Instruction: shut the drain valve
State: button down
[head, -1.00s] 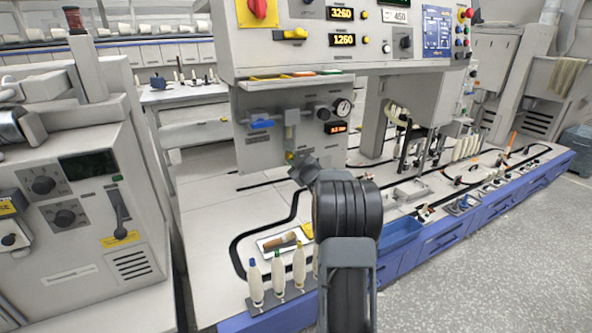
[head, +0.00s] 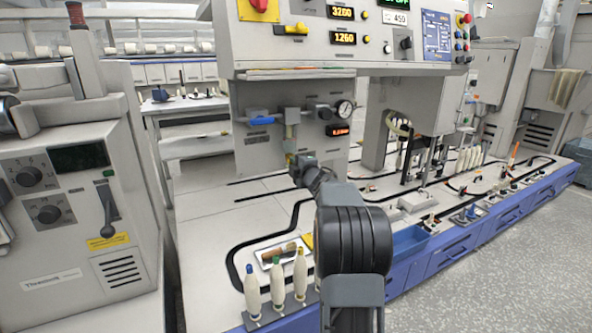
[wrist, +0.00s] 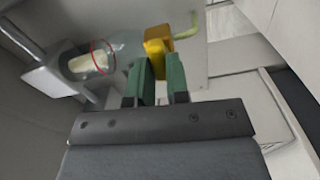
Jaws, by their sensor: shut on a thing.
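The yellow drain valve handle (wrist: 158,48) sits between the green fingers of my gripper (wrist: 158,78) in the wrist view. My gripper is shut on it, and the fingers hide part of it. A pale green-yellow stub reaches right from the handle. In the head view my gripper (head: 298,166) is at the lower part of the grey panel (head: 262,158), below the filter bowl, and only a speck of yellow shows there. The clear bowl with a red ring (wrist: 103,57) lies left of the handle in the wrist view.
A blue lever (head: 261,121) and a round gauge (head: 345,108) are on the same panel, above my gripper. White bobbins (head: 277,282) stand at the bench's front left, near my arm. A tray (head: 281,255) lies behind them. A grey machine (head: 75,235) stands at left.

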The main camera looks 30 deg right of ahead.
jog(key=shift+n+b, duration=0.4)
jog(key=shift+n, duration=0.3)
jog(key=c, duration=1.1)
grip_release()
jog(key=shift+s, duration=0.1)
jog(key=s+a+p, duration=0.2)
jog(key=s, duration=1.1)
jog(key=shift+s+p, duration=0.25)
jog(key=shift+p, duration=0.05)
